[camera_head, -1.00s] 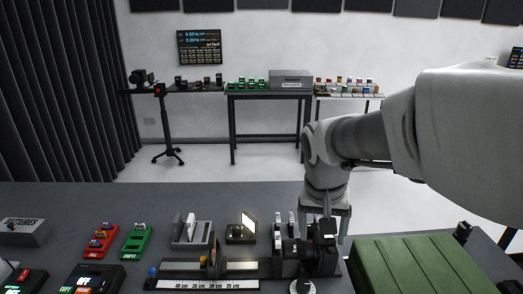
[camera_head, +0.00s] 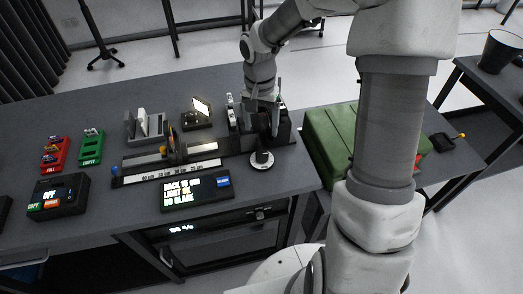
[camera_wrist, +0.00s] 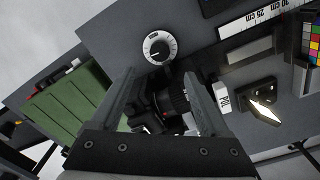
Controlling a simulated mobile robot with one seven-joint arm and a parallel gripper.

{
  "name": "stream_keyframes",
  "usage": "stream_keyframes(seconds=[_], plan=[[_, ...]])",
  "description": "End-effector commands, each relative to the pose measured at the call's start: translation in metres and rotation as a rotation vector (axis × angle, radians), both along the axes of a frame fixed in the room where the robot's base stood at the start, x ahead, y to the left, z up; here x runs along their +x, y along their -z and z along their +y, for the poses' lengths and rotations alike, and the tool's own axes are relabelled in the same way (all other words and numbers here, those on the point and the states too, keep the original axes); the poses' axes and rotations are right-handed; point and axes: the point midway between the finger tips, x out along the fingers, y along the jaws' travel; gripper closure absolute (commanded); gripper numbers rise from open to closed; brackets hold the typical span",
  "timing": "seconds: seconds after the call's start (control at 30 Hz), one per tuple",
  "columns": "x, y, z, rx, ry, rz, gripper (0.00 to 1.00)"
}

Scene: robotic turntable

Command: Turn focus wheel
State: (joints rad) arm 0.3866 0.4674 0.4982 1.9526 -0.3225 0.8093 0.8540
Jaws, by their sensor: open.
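A black camera device (camera_wrist: 160,110) with a ribbed ring (camera_wrist: 181,100) lies between the fingers of my gripper (camera_wrist: 159,78) in the wrist view. My gripper (camera_head: 264,122) is open and points down over the device on the bench in the head view. A round black dial with a white scale ring (camera_wrist: 158,47) lies just beyond the fingertips, apart from them. The dial also shows in the head view (camera_head: 262,160), in front of the device. I cannot tell whether the ribbed ring or the dial is the focus wheel, nor whether the fingers touch the device.
A green ridged case (camera_head: 327,140) stands right of the device. A text display (camera_head: 195,196) lies in front. Red (camera_head: 54,153) and green (camera_head: 89,147) trays are farther left.

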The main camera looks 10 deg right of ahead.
Motion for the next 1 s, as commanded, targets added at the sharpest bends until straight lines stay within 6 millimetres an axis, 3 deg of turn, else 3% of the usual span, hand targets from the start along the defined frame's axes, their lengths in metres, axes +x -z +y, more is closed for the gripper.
stream_keyframes(seconds=[0.3, 0.5, 0.7, 0.97, 1.0], plan=[[-0.002, 0.072, -0.001, 0.0, -0.001, 0.004, 0.21], [-0.002, 0.102, -0.001, 0.0, -0.001, 0.002, 0.21], [-0.001, 0.114, -0.002, 0.0, -0.001, 0.0, 0.21], [-0.001, 0.115, -0.002, -0.001, -0.001, -0.001, 0.21], [-0.001, 0.115, -0.002, -0.001, -0.001, -0.001, 0.26]])
